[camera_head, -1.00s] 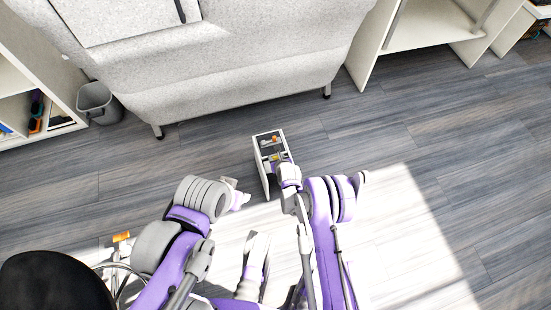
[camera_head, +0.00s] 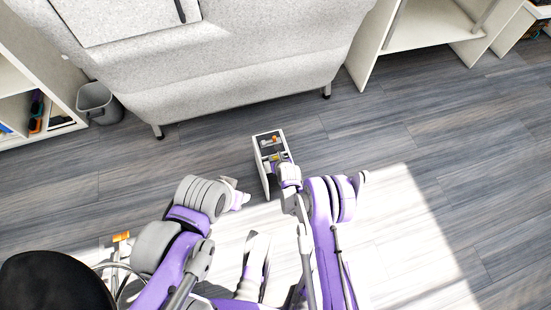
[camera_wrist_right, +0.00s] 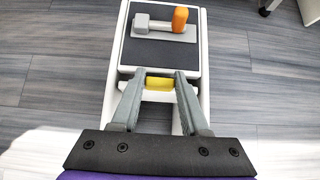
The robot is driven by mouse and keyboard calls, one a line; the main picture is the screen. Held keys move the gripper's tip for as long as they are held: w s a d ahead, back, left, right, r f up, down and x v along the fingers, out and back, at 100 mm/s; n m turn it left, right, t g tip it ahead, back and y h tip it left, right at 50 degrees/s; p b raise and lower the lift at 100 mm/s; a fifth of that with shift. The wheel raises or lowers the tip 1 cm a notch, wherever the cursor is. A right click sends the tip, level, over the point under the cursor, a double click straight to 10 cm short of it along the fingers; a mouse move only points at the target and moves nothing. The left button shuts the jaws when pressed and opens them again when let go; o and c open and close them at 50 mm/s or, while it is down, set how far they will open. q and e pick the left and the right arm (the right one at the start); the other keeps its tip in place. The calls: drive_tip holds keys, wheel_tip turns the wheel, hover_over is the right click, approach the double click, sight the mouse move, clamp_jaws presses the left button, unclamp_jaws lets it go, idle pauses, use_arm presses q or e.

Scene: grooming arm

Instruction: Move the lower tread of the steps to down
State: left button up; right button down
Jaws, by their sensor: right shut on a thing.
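The steps (camera_head: 260,168) are a small white frame standing on the floor in front of the sofa. In the right wrist view their dark upper tread (camera_wrist_right: 150,56) carries a grey tool with an orange handle (camera_wrist_right: 179,19). A yellow-edged part, which looks like the lower tread (camera_wrist_right: 158,84), lies below the upper tread, between my right fingers. My right gripper (camera_wrist_right: 159,78) is shut on it. The right gripper (camera_head: 279,163) covers part of the steps in the head view. My left gripper (camera_head: 240,199) is to the left of the steps, apart from them; its jaws are unclear.
A light grey sofa (camera_head: 220,75) stands behind the steps. A grey bin (camera_head: 98,102) and a white shelf (camera_head: 62,110) are at the left. A black round seat (camera_head: 50,285) is at the lower left. The wooden floor at the right is clear.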

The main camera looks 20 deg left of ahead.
drive_tip(key=shift+s, duration=0.1)
drive_tip(key=shift+s+d+f+p, duration=0.15)
drive_tip(key=shift+s+d, duration=0.45)
drive_tip(key=shift+s, duration=0.2)
drive_tip(key=shift+s+d+f+p, duration=0.15)
drive_tip(key=shift+s+d, duration=0.4)
drive_tip(key=shift+s, duration=0.25)
drive_tip(key=shift+s+d+f+b, duration=0.15)
drive_tip(key=shift+s+d+f, duration=0.35)
drive_tip(key=shift+s, duration=0.25)
drive_tip(key=shift+s+d+f+b, duration=0.15)
drive_tip(key=shift+s+d+f, duration=0.3)
drive_tip(key=shift+s, duration=0.3)
drive_tip(key=shift+r, duration=0.15)
